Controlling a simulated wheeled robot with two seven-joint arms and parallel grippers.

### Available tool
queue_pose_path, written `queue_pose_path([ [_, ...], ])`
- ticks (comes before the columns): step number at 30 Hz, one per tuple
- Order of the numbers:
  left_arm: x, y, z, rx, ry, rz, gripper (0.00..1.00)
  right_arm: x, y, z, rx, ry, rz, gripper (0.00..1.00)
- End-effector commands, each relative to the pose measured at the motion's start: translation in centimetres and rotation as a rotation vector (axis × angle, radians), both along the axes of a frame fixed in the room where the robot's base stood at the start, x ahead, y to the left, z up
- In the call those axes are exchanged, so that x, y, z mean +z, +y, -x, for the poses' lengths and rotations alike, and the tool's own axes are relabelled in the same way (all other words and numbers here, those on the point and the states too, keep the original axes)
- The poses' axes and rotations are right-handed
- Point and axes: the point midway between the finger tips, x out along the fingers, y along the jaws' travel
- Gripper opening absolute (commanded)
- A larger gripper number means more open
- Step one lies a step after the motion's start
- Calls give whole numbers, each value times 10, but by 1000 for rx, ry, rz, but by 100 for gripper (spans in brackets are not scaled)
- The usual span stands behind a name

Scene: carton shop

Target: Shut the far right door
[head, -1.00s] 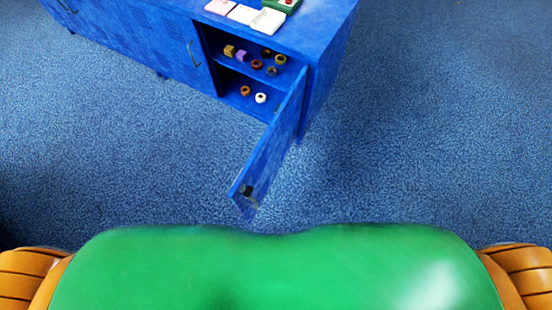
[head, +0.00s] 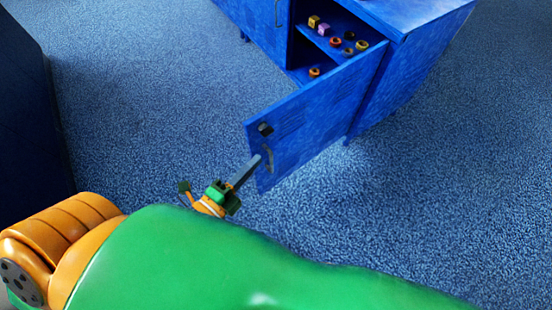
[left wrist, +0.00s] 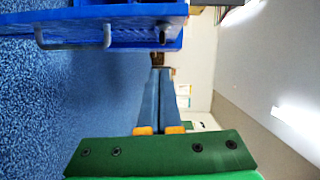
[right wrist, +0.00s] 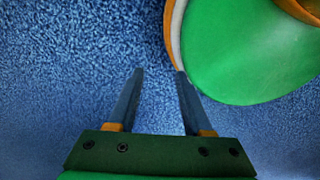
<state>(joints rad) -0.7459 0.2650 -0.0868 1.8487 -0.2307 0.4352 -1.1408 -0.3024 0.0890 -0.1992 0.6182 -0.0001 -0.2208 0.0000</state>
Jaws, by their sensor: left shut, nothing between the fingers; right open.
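The far right door (head: 315,115) is a blue panel standing wide open at the right end of the blue cabinet. It has a dark knob and a grey handle (head: 268,158) near its free edge. My left gripper (head: 256,161) is shut and empty, its fingertips close to the handle edge of the door; I cannot tell whether they touch. In the left wrist view, the door (left wrist: 75,33) and its handle (left wrist: 107,36) lie across the upper left, just beyond the shut fingers (left wrist: 161,70). My right gripper (right wrist: 158,72) is open and empty over the carpet.
The cabinet's open compartment (head: 300,52) holds several small coloured rings and blocks on its shelves. A neighbouring door (head: 258,18) is closed. A dark blue piece of furniture (head: 28,110) stands at the left. Carpet is clear right of the cabinet.

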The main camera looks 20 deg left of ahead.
Motion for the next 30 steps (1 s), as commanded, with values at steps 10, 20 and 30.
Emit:
queue_pose_path([
  [10,24,-22,-38,-36,-119,-61,0,-8,6,-2,-2,-5,-10,50],
  [20,23,-35,-100,-37,-113,-67,0,-11,10,-3,-4,-7,-16,50],
  [30,23,-10,-116,-35,-109,-60,0,-12,7,-3,-2,-6,-11,50],
])
